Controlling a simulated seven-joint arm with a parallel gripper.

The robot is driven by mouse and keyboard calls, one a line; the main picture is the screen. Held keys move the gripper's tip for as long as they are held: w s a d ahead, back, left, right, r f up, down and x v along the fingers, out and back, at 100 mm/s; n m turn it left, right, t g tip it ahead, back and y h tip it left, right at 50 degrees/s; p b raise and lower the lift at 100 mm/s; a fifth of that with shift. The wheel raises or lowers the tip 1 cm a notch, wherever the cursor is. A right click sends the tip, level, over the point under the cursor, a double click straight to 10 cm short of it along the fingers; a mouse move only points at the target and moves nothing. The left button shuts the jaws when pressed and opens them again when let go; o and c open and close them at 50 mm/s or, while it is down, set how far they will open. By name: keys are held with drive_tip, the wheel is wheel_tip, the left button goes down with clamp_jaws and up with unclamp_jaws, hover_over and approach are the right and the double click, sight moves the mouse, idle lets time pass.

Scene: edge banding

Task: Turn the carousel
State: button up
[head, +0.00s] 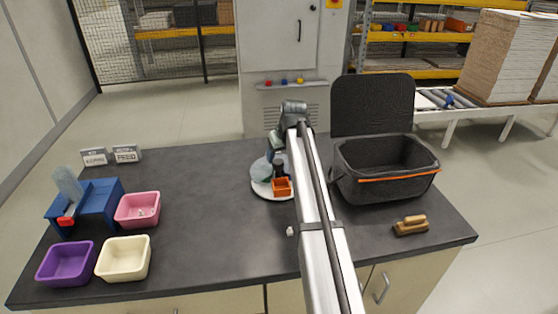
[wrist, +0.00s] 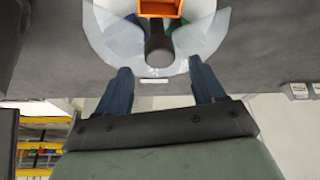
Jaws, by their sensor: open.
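The carousel (head: 262,190) is a round white plate on the dark worktop, just left of my arm in the head view. It bears an orange bin (head: 281,187) at its front and pale translucent pieces. In the wrist view the carousel (wrist: 105,38) fills the top, with the orange bin (wrist: 160,8) at the upper edge and a dark upright post (wrist: 157,42) near its middle. My gripper (wrist: 160,65) is open, its two blue fingers apart at the plate's near edge. The post shows between and beyond the fingertips; I cannot tell whether anything touches. My arm hides the carousel's right side in the head view.
A dark lidded basket (head: 385,175) stands right of my arm, with a wooden-handled brush (head: 411,225) before it. Purple (head: 67,264), cream (head: 124,259) and pink (head: 138,210) bins and a blue stand (head: 98,196) are at left. The worktop left of the carousel is mostly clear.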

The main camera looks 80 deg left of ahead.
sight(279, 161)
drive_tip(key=shift+x, duration=1.95)
drive_tip(key=shift+c, duration=0.4)
clamp_jaws()
